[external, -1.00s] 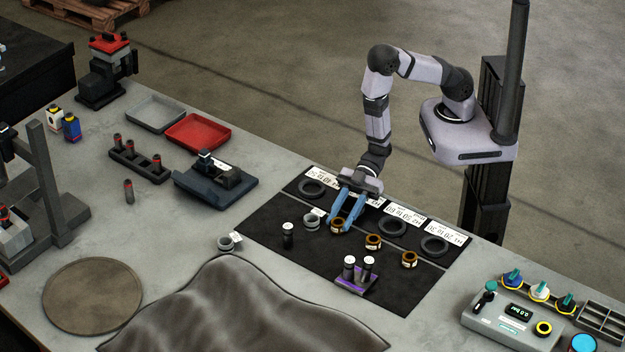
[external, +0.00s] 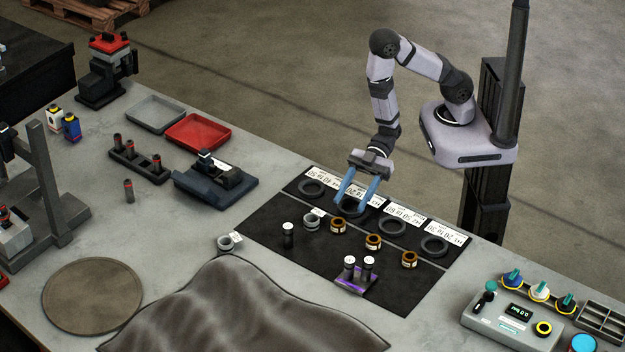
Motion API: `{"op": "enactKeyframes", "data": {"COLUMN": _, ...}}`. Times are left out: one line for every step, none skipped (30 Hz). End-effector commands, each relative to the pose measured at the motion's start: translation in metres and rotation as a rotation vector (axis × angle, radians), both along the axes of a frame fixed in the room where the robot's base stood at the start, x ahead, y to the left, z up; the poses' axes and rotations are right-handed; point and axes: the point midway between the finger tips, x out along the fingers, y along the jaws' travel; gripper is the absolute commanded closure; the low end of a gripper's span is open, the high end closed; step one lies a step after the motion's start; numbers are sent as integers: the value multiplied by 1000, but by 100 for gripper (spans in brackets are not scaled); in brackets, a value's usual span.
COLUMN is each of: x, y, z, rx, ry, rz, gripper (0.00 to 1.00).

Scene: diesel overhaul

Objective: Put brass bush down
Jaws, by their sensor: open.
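Three brass bushes sit on the black mat (external: 290,249): a left one (external: 338,226), a middle one (external: 373,242) and a right one (external: 409,259). My gripper (external: 357,207) is open and empty, with its blue fingers pointing down. It is above and slightly behind the left brass bush, apart from it. Behind the fingers, a dark ring on the mat is partly hidden. Dark rings (external: 312,188), (external: 392,226) and (external: 435,246) lie along the mat's back row, by white labels.
A grey ring (external: 311,222) and a dark cylinder (external: 288,236) stand left of the bushes. A purple holder (external: 355,282) with two cylinders stands in front. A grey cloth (external: 240,310) and a control box (external: 512,320) flank the mat.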

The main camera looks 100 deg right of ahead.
Motion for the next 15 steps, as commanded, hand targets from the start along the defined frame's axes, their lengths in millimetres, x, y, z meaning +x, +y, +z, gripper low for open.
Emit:
{"op": "enactKeyframes", "data": {"x": -6, "y": -10, "z": 10, "rx": -2, "ry": 8, "rz": -6, "gripper": 50}}
{"op": "enactKeyframes", "data": {"x": -9, "y": -13, "z": 12, "rx": 0, "ry": 7, "rz": -8, "gripper": 50}}
{"op": "enactKeyframes", "data": {"x": -14, "y": -18, "z": 15, "rx": 1, "ry": 7, "rz": -7, "gripper": 50}}
{"op": "enactKeyframes", "data": {"x": -15, "y": -20, "z": 16, "rx": 0, "ry": 8, "rz": -6, "gripper": 50}}
{"op": "enactKeyframes", "data": {"x": -17, "y": -22, "z": 17, "rx": -2, "ry": 7, "rz": -4, "gripper": 50}}
{"op": "enactKeyframes", "data": {"x": -19, "y": -24, "z": 18, "rx": -1, "ry": 8, "rz": -2, "gripper": 50}}
{"op": "enactKeyframes", "data": {"x": -20, "y": -26, "z": 19, "rx": -1, "ry": 8, "rz": -3, "gripper": 50}}
{"op": "enactKeyframes", "data": {"x": -21, "y": -28, "z": 19, "rx": -1, "ry": 6, "rz": -3, "gripper": 50}}
{"op": "enactKeyframes", "data": {"x": -23, "y": -30, "z": 20, "rx": -1, "ry": 7, "rz": -2, "gripper": 50}}
{"op": "enactKeyframes", "data": {"x": -24, "y": -31, "z": 20, "rx": -2, "ry": 6, "rz": -2, "gripper": 50}}
{"op": "enactKeyframes", "data": {"x": -25, "y": -32, "z": 21, "rx": -2, "ry": 6, "rz": -2, "gripper": 50}}
{"op": "enactKeyframes", "data": {"x": -26, "y": -33, "z": 21, "rx": -2, "ry": 6, "rz": -2, "gripper": 50}}
{"op": "enactKeyframes", "data": {"x": -27, "y": -34, "z": 21, "rx": -1, "ry": 5, "rz": -2, "gripper": 50}}
{"op": "enactKeyframes", "data": {"x": -28, "y": -35, "z": 21, "rx": -1, "ry": 5, "rz": -1, "gripper": 50}}
{"op": "enactKeyframes", "data": {"x": -28, "y": -36, "z": 22, "rx": -1, "ry": 4, "rz": -1, "gripper": 50}}
